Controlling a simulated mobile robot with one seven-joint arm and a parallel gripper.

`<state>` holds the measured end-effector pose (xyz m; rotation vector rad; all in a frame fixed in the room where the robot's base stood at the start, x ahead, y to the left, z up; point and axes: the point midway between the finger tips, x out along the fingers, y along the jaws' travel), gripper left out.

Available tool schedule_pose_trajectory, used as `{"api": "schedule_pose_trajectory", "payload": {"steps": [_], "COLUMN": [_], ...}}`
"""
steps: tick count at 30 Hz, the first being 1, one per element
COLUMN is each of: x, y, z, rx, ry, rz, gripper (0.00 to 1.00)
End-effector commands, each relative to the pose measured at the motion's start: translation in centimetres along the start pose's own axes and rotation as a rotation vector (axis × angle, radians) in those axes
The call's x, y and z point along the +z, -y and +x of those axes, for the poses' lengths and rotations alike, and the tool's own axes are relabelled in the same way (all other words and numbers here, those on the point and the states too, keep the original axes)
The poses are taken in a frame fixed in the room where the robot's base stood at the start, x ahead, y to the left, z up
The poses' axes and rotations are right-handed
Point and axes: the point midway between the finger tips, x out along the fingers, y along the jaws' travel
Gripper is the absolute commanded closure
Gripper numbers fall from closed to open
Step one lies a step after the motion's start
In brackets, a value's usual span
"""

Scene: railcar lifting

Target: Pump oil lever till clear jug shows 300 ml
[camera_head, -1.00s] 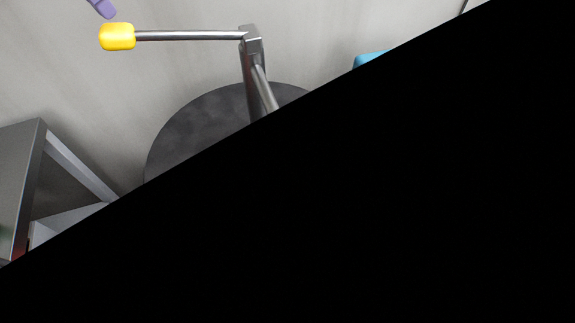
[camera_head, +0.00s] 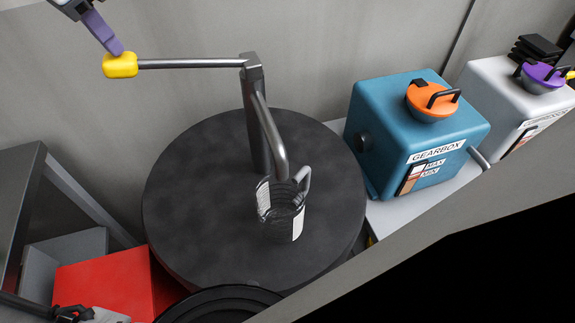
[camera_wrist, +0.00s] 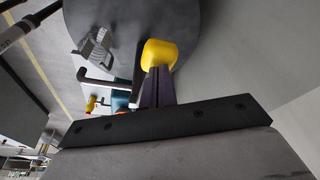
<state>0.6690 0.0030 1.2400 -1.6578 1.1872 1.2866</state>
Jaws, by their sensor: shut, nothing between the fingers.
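The oil pump lever (camera_head: 190,63) is a grey rod, roughly level, with a yellow knob (camera_head: 120,66) on its left end. It joins a dark post (camera_head: 256,120) with a curved spout (camera_head: 270,138). The clear jug (camera_head: 282,228) stands upright on the round black drum top under the spout. I cannot read its oil level. My gripper (camera_head: 117,47) has purple fingers, shut and empty, with tips at the knob's top, seemingly touching it. In the wrist view the fingers (camera_wrist: 158,82) point at the knob (camera_wrist: 159,53), and the jug (camera_wrist: 95,45) shows beyond.
The black drum (camera_head: 190,215) bears the pump. A blue gearbox (camera_head: 395,130) with an orange cap and a white box (camera_head: 505,95) with a purple cap stand right. A dark metal frame (camera_head: 35,200) and a red box (camera_head: 105,285) are at left.

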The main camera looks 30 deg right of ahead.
Motion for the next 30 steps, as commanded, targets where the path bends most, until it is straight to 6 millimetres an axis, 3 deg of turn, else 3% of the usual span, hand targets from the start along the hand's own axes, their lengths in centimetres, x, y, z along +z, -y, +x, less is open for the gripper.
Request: {"api": "schedule_pose_trajectory", "payload": {"steps": [30], "x": [1.0], "y": [0.0], "z": [4.1], "rx": [0.002], "ry": [0.0], "rz": [0.001], "gripper": [1.0]}}
